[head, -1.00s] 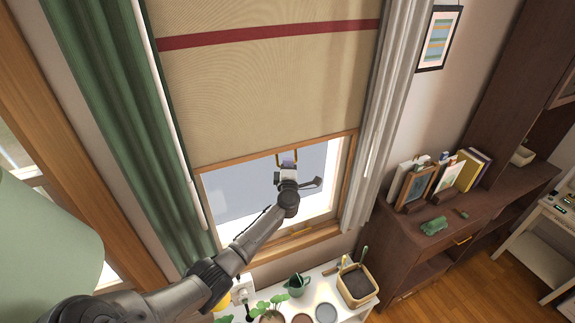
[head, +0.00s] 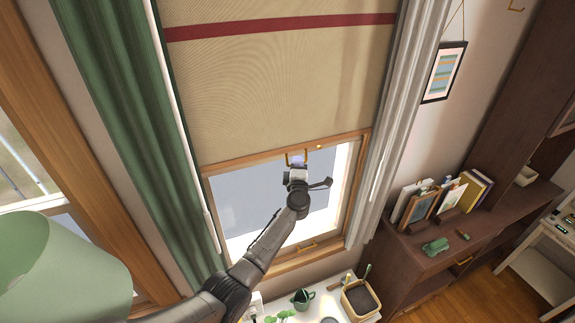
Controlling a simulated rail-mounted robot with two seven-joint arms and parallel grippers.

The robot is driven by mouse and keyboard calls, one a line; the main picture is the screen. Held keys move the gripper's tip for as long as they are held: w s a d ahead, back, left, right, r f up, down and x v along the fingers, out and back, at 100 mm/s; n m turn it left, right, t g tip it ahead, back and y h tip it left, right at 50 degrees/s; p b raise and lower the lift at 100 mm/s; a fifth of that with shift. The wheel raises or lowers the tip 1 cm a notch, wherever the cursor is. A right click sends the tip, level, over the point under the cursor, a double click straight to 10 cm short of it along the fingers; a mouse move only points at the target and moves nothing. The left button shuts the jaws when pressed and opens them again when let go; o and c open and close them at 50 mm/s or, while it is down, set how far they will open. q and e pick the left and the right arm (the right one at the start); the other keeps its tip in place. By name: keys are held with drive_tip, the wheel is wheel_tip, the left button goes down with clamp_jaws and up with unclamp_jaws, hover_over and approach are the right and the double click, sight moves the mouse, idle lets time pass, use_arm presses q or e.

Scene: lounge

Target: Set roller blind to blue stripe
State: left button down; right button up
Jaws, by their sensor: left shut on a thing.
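The roller blind (head: 270,85) is a tan cloth hanging partway down the window, with a wooden bar (head: 240,160) along its lower edge. One red stripe (head: 280,27) crosses the cloth near the top of the view; no blue stripe shows. A brass pull handle (head: 288,158) hangs at the middle of the bar. My left gripper (head: 297,164) is at this handle, shut on it; its fingers are small and partly hidden by its own wrist. My right gripper is not in view.
A green curtain (head: 135,130) hangs left of the blind and a pale curtain (head: 400,120) right. Below the window stands a white table with a green watering can (head: 302,299) and a planter box (head: 360,298). A green lampshade (head: 60,270) is at lower left.

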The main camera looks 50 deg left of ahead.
use_arm(q)
drive_tip(key=c, duration=1.2)
unclamp_jaws()
drive_tip(key=shift+v, duration=7)
drive_tip(key=shift+f, duration=0.1)
